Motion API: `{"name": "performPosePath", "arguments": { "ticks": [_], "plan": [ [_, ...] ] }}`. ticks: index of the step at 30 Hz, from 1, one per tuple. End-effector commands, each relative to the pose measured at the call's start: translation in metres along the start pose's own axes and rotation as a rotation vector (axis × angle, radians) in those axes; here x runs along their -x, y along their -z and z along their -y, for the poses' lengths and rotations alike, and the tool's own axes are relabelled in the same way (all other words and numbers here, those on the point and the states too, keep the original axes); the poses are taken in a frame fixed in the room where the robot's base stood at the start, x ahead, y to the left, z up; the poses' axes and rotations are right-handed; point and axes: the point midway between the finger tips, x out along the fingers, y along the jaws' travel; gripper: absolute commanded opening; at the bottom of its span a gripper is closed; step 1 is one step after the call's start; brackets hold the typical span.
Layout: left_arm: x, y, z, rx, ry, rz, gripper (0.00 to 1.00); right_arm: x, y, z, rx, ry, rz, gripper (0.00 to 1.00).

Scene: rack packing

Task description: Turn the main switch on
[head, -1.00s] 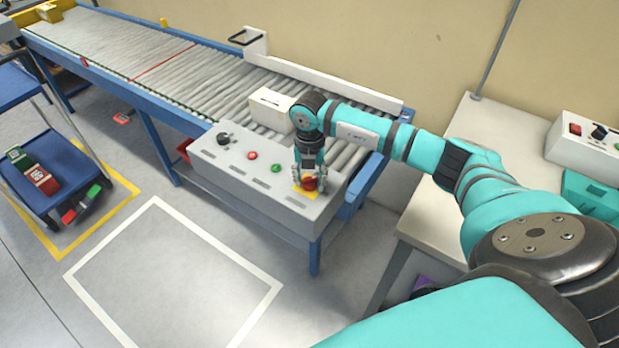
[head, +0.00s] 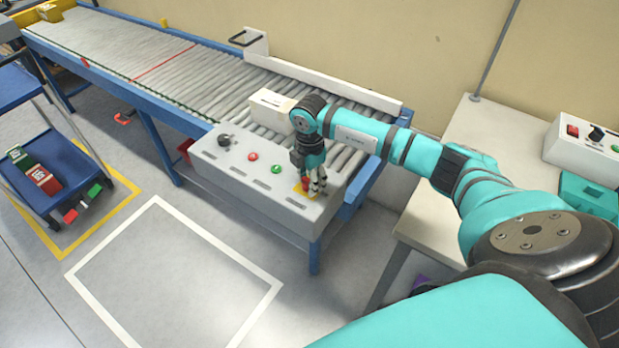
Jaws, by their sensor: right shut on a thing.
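The grey control box (head: 250,190) stands at the near end of the conveyor. A black rotary knob (head: 224,140), likely the main switch, is at its left; I cannot read its setting. To its right are a small red button (head: 252,156) and a green button (head: 276,168). A red mushroom button (head: 306,182) sits on a yellow plate at the right end. My right gripper (head: 314,185) points down there, shut on the red mushroom button, its fingers partly hiding it. My left gripper is not in view.
The roller conveyor (head: 190,75) runs to the back left, with a white box (head: 271,108) behind the control box. A white table (head: 480,140) at right holds another control box (head: 590,145). A blue cart (head: 45,180) stands at left. The white-outlined floor area is clear.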

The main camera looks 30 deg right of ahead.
Motion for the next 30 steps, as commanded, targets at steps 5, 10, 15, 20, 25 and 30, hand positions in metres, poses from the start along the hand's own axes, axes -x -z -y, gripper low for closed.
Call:
{"name": "performPosePath", "arguments": {
  "ticks": [5, 10, 15, 20, 25, 30],
  "plan": [
    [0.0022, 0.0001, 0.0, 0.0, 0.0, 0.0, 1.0, 0.0017, -0.0007, -0.0011, -0.062, -0.004, 0.0, 0.09],
    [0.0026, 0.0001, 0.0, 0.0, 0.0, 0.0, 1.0, 0.0015, -0.0006, -0.0011, -0.09, -0.004, 0.0, 0.09],
    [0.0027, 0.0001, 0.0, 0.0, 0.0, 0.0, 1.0, 0.0013, -0.0006, -0.0012, -0.097, -0.004, 0.0, 0.09],
    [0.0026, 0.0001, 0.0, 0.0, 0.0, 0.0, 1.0, 0.0013, -0.0006, -0.0012, -0.097, -0.004, 0.0, 0.09],
    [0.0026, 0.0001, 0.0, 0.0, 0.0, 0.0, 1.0, 0.0014, -0.0005, -0.0011, -0.096, -0.004, 0.0, 0.5],
    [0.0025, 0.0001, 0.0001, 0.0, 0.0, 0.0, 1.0, 0.0008, -0.0003, -0.0007, -0.095, -0.002, 0.0, 0.63]
  ]
}}
